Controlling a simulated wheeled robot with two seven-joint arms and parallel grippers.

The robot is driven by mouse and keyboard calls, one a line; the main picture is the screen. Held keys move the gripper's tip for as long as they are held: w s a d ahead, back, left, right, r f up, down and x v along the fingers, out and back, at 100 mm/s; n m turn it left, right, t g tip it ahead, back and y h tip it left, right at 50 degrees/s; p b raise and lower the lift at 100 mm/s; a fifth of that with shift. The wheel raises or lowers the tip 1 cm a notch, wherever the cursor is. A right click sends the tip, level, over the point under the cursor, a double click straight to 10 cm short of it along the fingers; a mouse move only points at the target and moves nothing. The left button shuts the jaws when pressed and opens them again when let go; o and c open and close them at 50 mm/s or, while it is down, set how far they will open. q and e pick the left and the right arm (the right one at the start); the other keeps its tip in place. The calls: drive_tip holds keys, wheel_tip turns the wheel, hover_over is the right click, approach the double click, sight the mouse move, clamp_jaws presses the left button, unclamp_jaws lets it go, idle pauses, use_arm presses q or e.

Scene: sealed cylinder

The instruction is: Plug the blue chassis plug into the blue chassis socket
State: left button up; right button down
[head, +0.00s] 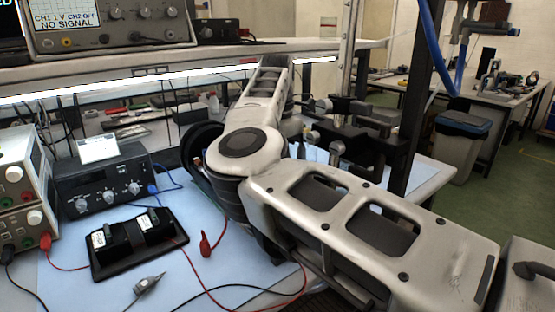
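A small blue plug-like piece (152,190) shows at the lower right front of a black instrument box (105,187) with several knobs. A blue lead runs from near it toward the right and passes out of sight by my arm. I cannot tell which blue piece is the chassis plug and which is the socket, or whether they are joined. My large pale arm comes in from the lower right and reaches across the bench, hiding much of its middle. Neither gripper can be made out.
A black tray (140,262) with two black blocks, a red clip (207,245) and a grey clip (149,284) lie on the blue mat (230,270). Pale power supplies (22,190) stand at left. Red and black leads cross the front. A shelf (110,72) overhangs the back.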

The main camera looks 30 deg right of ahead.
drive_tip(key=shift+p, duration=0.35)
idle(1.1)
drive_tip(key=shift+f, duration=0.1)
drive_tip(key=c, duration=1.2)
unclamp_jaws()
drive_tip(key=shift+r, duration=0.4)
wheel_tip(320, 180, up, 8)
drive_tip(key=shift+f+b, duration=0.15)
drive_tip(key=shift+b, duration=0.3)
wheel_tip(320, 180, up, 8)
drive_tip(key=shift+f+p, duration=0.25)
drive_tip(key=shift+p, duration=0.4)
